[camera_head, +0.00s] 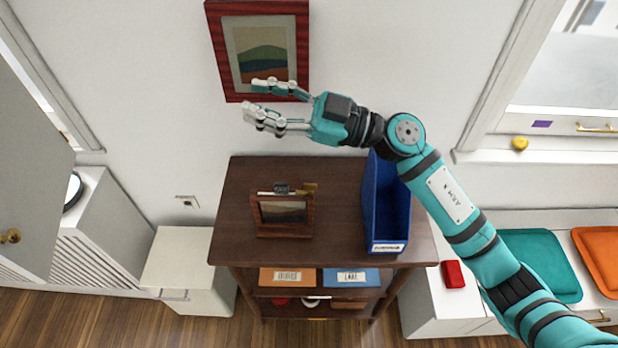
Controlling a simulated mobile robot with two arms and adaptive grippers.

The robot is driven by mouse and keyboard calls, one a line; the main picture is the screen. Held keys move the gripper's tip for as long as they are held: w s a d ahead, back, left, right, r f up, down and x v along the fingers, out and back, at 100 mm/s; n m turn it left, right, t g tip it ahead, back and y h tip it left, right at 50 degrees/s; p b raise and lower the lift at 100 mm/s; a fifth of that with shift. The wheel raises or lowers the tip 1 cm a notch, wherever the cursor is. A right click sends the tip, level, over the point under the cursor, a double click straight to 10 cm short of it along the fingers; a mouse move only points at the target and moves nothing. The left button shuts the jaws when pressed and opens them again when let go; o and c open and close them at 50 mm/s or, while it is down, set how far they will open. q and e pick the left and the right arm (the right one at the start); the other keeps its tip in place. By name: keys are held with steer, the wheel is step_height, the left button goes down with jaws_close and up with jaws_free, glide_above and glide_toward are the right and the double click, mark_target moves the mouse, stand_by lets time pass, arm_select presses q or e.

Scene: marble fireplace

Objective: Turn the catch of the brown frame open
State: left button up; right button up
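The brown frame (260,213) stands upright on top of the dark wood cabinet, with a landscape picture in it. On its top edge there is a small dark grey piece (281,188) and a brass-coloured piece (310,188) near the right corner. Which of these is the catch, and how it is turned, is too small to tell. My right gripper (253,99) is open and empty, its fingers pointing left. In the picture it appears above the brown frame, in front of the wall and over the lower part of the red-framed picture. My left gripper is not in view.
A blue bin (388,222) stands on the right of the cabinet top (335,170), under my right forearm. The red-framed picture (304,50) hangs on the wall behind. The cabinet top is bare around the brown frame. A white low cabinet (180,250) stands at left.

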step_height(320, 180, down, 3)
steer(key=n+g+h, duration=0.2)
steer(key=g+h, duration=0.1)
steer(key=h, duration=0.1)
steer(key=m+h, duration=0.5)
steer(key=h, duration=0.7)
glide_toward(308, 184)
steer(key=p+x, duration=0.5)
steer(key=x, duration=0.3)
steer(key=shift+f, duration=0.15)
steer(key=shift+a+f, duration=0.15)
steer(key=shift+f, duration=0.3)
jaws_close()
